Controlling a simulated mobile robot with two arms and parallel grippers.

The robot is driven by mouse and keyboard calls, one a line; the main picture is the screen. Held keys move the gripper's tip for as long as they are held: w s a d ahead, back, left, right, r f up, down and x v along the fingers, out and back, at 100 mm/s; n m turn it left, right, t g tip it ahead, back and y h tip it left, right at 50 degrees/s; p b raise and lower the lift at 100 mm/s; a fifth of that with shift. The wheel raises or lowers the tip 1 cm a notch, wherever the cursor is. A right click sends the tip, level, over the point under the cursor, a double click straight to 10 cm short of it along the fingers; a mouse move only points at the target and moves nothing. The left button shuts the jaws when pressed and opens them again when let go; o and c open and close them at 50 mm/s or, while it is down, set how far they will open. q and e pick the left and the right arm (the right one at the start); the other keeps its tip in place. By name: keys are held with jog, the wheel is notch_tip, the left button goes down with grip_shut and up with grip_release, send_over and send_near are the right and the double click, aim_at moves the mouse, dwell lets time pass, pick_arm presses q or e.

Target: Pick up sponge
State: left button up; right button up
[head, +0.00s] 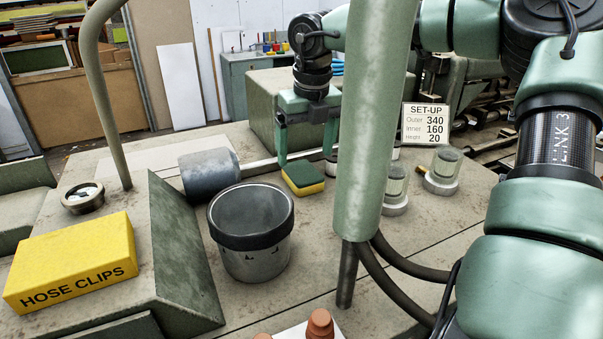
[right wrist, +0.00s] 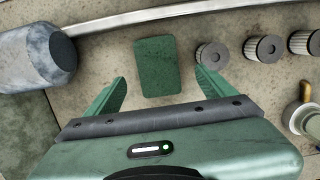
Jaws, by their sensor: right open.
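The sponge (head: 303,174) lies flat on the grey worktop, with a green top and a yellow lower layer. In the right wrist view, its green top (right wrist: 157,66) sits ahead of the finger gap, roughly centred between the fingers. My right gripper (head: 307,156) is open and empty, with its fingers pointing down just above and behind the sponge in the head view. The fingers stand apart from the sponge, wider than it. My left gripper is not in view.
A grey bucket (head: 254,262) stands close in front of the sponge, with a grey cylinder (head: 209,174) lying to its left. Glass-topped fittings (head: 443,168) stand to the right, beyond a thick green post (head: 366,130). A yellow hose clips box (head: 70,262) is at left.

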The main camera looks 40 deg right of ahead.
aim_at(303, 172)
jog(key=f, duration=0.1)
jog(key=f+p, duration=0.1)
jog(key=f, duration=0.1)
jog(key=f+p, duration=0.1)
jog(key=shift+w+f, duration=0.35)
jog(key=shift+w, duration=0.05)
jog(key=shift+f+p, duration=0.3)
jog(key=shift+f, duration=0.05)
jog(key=shift+w, duration=0.1)
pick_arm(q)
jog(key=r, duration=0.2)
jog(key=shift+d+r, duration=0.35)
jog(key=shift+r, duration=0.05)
pick_arm(e)
jog(key=c, duration=1.4)
